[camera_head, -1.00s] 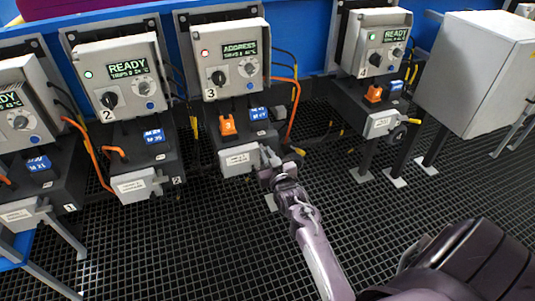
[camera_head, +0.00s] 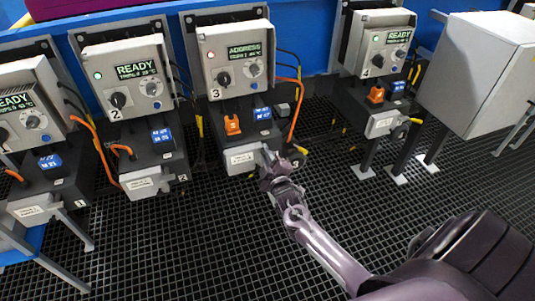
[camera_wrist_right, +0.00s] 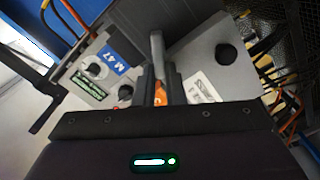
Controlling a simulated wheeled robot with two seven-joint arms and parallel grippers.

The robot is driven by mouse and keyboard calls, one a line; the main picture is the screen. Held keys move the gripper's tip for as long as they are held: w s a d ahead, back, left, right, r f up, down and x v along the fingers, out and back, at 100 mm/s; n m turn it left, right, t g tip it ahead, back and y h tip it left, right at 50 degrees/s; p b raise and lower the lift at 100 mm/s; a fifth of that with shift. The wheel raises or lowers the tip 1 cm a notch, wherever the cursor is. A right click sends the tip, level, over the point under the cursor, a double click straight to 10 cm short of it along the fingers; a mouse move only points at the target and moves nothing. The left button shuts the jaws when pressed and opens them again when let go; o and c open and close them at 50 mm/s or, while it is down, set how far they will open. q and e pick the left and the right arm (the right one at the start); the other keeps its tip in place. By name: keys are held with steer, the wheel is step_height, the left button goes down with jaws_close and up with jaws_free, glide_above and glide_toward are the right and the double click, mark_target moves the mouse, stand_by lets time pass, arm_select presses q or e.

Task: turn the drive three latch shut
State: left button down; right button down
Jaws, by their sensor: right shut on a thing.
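Drive three (camera_head: 236,62) stands in the middle of the head view, with a red light and a screen reading ADDRESS. Its lower box has a white label plate (camera_head: 243,158) at the front, with the grey latch (camera_head: 267,153) at that plate's right end. My right gripper (camera_head: 271,166) is at this latch. In the right wrist view, the fingers (camera_wrist_right: 160,86) are shut on the grey latch handle (camera_wrist_right: 157,47), which sticks up between them. The fingers hide the lower part of the latch. My left gripper is not in view.
Drive two (camera_head: 124,77) is to the left and drive four (camera_head: 381,45) to the right, both reading READY. An orange plug (camera_head: 232,125) sits on drive three's lower box, and an orange cable (camera_head: 297,115) hangs beside it. The dark grating floor (camera_head: 200,245) in front is clear.

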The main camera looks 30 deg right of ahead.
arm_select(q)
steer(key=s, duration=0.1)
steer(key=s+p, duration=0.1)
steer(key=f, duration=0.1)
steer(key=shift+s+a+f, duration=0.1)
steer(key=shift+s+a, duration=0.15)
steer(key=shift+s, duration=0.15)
arm_select(e)
steer(key=n, duration=0.3)
steer(key=f+n, duration=0.1)
steer(key=n, duration=0.3)
steer(key=shift+a, duration=0.15)
steer(key=c, duration=1.5)
jaws_free()
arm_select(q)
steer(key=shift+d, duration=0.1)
